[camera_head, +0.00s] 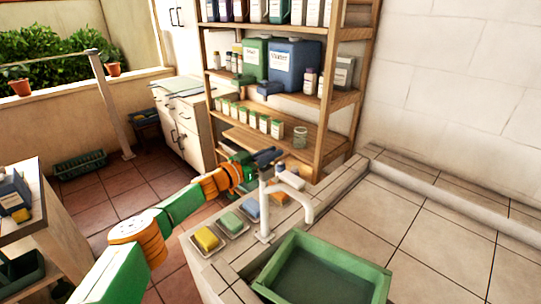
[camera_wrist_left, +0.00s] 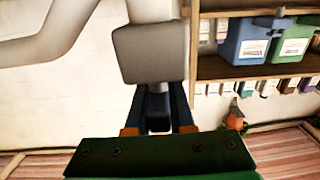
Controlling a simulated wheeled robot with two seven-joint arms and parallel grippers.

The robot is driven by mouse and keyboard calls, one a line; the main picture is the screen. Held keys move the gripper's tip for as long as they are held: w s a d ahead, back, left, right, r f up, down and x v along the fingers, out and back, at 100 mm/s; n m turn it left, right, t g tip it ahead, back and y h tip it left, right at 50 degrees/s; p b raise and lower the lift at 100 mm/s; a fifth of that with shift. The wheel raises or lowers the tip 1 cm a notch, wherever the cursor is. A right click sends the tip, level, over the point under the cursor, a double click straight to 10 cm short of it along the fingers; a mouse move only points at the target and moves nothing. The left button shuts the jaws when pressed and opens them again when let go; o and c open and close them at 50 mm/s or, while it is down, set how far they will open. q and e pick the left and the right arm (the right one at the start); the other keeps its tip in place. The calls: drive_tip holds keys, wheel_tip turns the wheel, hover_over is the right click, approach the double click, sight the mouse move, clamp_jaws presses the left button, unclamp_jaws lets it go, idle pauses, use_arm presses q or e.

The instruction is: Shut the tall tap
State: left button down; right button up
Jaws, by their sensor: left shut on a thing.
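The tall tap (camera_head: 264,212) is pale, with an upright column and a curved spout (camera_head: 308,203) that points down over the green basin (camera_head: 378,280). No stream of water can be made out under the spout. My left gripper (camera_head: 266,158) is at the top of the column, shut on the tap's handle, which its dark fingers mostly hide. In the left wrist view the gripper (camera_wrist_left: 158,104) has a finger on each side of a narrow part below the tap's blocky pale top (camera_wrist_left: 150,54). My right gripper is in neither view.
A wooden shelf (camera_head: 330,134) with bottles and jars stands behind. The tiled counter (camera_head: 440,240) at right is clear.

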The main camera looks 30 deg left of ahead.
use_arm(q)
drive_tip(key=c, duration=0.8)
unclamp_jaws()
drive_tip(key=shift+w, duration=0.15)
drive_tip(key=v, duration=0.7)
drive_tip(key=shift+b, duration=0.3)
